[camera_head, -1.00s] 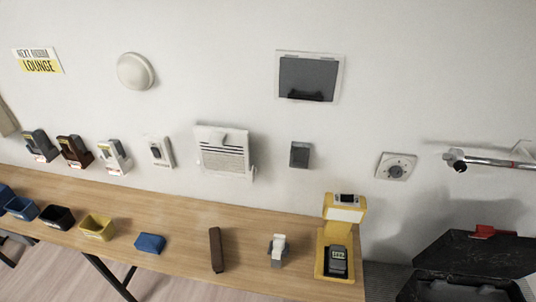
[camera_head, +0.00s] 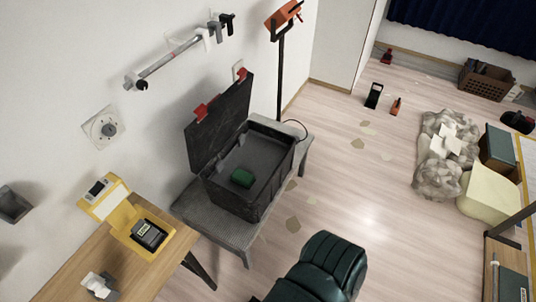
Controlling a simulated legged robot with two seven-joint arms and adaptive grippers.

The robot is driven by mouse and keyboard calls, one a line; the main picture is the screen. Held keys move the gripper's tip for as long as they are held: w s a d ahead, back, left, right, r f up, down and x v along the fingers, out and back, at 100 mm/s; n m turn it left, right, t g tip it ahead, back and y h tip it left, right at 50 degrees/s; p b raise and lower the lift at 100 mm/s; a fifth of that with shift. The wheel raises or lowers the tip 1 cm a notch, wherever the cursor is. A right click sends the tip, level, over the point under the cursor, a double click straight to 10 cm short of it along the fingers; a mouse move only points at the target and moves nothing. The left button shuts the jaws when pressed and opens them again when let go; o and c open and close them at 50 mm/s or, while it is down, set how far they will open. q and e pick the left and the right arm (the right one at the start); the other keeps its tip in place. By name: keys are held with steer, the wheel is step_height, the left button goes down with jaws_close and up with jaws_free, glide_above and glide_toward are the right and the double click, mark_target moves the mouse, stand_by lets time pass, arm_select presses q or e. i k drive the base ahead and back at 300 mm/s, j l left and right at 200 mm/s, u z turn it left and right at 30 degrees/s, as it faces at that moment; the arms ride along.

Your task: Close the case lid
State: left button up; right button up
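A dark grey case (camera_head: 236,200) stands on a low grey bench. Its lid (camera_head: 222,122) is open and stands up on the wall side, with two red latches (camera_head: 207,107) along its top edge. A green item (camera_head: 243,178) lies inside the case on its grey floor. Neither of my grippers shows in the head view.
The grey bench (camera_head: 188,203) carries the case. A wooden table (camera_head: 95,262) with a yellow device (camera_head: 125,222) is at the lower left. A dark green chair (camera_head: 325,268) is in front. An orange-topped stand (camera_head: 280,80) rises behind the case.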

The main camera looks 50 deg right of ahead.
mark_target(228, 111)
steer(key=z, duration=1.45)
steer(key=u, duration=0.35)
steer(key=i+l+u, duration=0.1)
steer(key=u, duration=0.3)
steer(key=l+u, duration=0.6)
steer(key=u, duration=0.2)
steer(key=l+u, duration=0.25)
steer(key=u, duration=0.15)
steer(key=l+u, duration=0.25)
steer(key=u, duration=0.15)
steer(key=k+j, duration=0.05)
